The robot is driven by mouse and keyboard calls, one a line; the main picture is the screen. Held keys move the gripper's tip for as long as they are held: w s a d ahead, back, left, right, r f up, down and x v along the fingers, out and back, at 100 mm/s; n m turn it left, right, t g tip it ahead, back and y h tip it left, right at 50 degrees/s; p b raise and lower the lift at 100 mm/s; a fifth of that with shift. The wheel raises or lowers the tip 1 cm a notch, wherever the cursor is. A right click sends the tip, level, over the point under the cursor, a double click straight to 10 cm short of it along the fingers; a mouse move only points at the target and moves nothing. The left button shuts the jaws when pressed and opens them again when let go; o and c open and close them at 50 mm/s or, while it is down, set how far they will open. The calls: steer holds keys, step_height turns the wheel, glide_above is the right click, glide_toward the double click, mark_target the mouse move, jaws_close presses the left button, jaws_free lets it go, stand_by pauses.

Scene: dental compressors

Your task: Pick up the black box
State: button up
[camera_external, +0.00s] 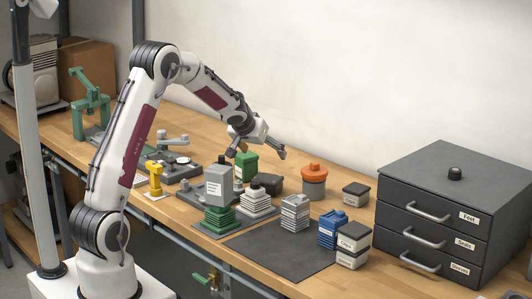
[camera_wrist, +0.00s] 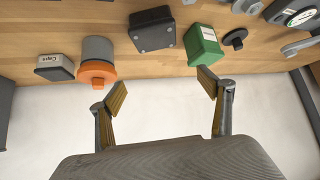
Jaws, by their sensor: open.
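A black box (camera_external: 268,183) sits on the wooden table between a green box (camera_external: 245,165) and a grey jar with an orange lid (camera_external: 314,173). In the wrist view the black box (camera_wrist: 152,30) lies at the top middle, fully visible, with the jar to its left and the green box to its right. My gripper (camera_external: 258,152) is open and empty, raised above the table near the green box and black box. In the wrist view its two spread fingers (camera_wrist: 162,89) show below the black box, with nothing between them.
A small dark-lidded labelled box (camera_external: 355,195) stands right of the jar. Stacked grey, green and blue pieces (camera_external: 220,200) stand in front. A dark mat (camera_external: 280,250) has bare room. A black drawer cabinet (camera_external: 455,210) stands at right; the white wall is behind.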

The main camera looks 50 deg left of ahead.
mark_target(267, 178)
steer(key=shift+f, duration=0.5)
steer(key=shift+f, duration=0.85)
steer(key=shift+f, duration=2.1)
steer(key=shift+f, duration=0.15)
steer(key=shift+x, duration=2.45)
steer(key=shift+c, duration=0.3)
steer(key=c, duration=1.3)
